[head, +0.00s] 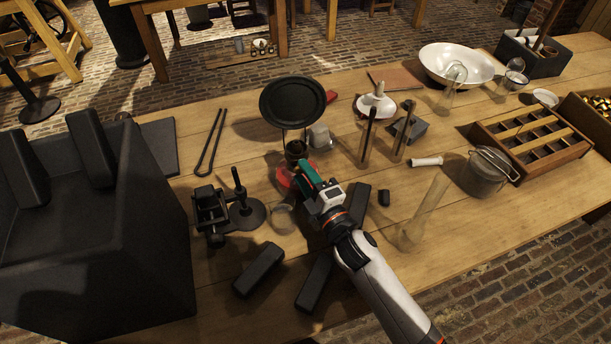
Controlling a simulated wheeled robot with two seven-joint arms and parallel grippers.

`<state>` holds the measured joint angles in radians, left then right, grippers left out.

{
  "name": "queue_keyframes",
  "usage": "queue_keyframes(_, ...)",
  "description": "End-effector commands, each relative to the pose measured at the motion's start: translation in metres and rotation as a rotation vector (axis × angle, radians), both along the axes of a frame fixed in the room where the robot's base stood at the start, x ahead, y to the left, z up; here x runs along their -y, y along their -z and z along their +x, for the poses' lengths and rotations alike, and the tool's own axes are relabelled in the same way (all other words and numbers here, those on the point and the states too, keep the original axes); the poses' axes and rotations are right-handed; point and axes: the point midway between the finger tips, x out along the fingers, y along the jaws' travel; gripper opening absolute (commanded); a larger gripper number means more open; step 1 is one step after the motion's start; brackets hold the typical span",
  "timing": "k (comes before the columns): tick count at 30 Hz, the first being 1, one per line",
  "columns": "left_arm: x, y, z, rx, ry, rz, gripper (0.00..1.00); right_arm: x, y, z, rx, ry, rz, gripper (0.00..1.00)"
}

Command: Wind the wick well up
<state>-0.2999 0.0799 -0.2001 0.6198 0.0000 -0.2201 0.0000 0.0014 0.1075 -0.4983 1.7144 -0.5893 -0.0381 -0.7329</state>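A small dark lamp-like body (296,150) stands near the middle of the table, below a round black plate (292,102) on thin legs. A wick or winding knob on it is too small to make out. My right gripper (296,180) reaches in from the lower right, with its tip close in front of this body. Whether it touches the body cannot be told. A red part (284,180) shows beside the gripper's tip. The fingers are small and partly hidden, so their opening is unclear. My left gripper is not in view.
Left of my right gripper stand a black clamp-like device (209,212) and a black rod on a round base (246,212). Dark blocks (258,270) lie in front. Clear glass tubes (428,208), a lidded metal pot (487,172) and a divided wooden tray (530,138) stand right.

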Motion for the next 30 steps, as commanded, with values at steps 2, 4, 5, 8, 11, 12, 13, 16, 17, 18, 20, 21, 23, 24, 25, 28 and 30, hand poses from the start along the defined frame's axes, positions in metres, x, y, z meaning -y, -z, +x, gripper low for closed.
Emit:
queue_keyframes(2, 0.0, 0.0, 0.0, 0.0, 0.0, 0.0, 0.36, 0.0, 0.0, 0.0, 0.0, 0.0, -0.001, 0.41)
queue_keyframes(4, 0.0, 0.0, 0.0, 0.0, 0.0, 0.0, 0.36, 0.0, 0.0, 0.0, 0.0, 0.0, -0.001, 0.41)
queue_keyframes(5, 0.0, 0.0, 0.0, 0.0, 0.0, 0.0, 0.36, 0.0, 0.0, 0.0, 0.0, 0.0, -0.001, 0.41)
queue_keyframes(8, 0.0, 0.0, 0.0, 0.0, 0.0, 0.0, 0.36, 0.0, 0.0, -0.001, 0.001, -0.001, -0.001, 0.41)
queue_keyframes(11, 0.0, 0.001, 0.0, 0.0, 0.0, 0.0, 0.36, 0.003, 0.002, -0.006, -0.001, 0.0, -0.002, 0.41)
queue_keyframes(12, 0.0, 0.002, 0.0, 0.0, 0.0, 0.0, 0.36, 0.005, 0.003, -0.01, -0.001, 0.0, -0.002, 0.41)
queue_keyframes(13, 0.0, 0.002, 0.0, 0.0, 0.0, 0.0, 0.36, 0.007, 0.003, -0.013, -0.001, 0.0, -0.002, 0.41)
queue_keyframes(16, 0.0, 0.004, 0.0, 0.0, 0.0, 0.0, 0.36, 0.016, 0.005, -0.031, -0.003, -0.001, -0.003, 0.41)
queue_keyframes(17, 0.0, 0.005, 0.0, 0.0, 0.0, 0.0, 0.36, 0.019, 0.006, -0.036, -0.002, 0.0, -0.002, 0.41)
queue_keyframes(18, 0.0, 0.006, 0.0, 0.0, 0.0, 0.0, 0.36, 0.023, 0.006, -0.044, -0.003, 0.001, -0.001, 0.41)
queue_keyframes(20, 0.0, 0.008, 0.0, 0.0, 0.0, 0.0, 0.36, 0.029, 0.007, -0.056, -0.002, 0.0, -0.002, 0.41)
queue_keyframes(21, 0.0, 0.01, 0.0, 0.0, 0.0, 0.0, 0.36, 0.033, 0.008, -0.064, -0.003, 0.0, -0.001, 0.41)
queue_keyframes(23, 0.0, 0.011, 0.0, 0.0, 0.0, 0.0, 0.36, 0.039, 0.008, -0.074, -0.002, 0.0, 0.0, 0.41)
queue_keyframes(24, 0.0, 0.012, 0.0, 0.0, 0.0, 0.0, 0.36, 0.043, 0.008, -0.081, -0.003, 0.0, -0.001, 0.41)
queue_keyframes(25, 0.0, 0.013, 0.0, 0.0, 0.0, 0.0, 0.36, 0.045, 0.009, -0.085, -0.003, 0.0, -0.001, 0.41)
queue_keyframes(28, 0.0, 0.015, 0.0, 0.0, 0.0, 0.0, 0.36, 0.051, 0.009, -0.096, -0.002, 0.0, 0.0, 0.41)
queue_keyframes(30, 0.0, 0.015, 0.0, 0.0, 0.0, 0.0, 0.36, 0.054, 0.009, -0.102, -0.001, 0.0, 0.0, 0.41)
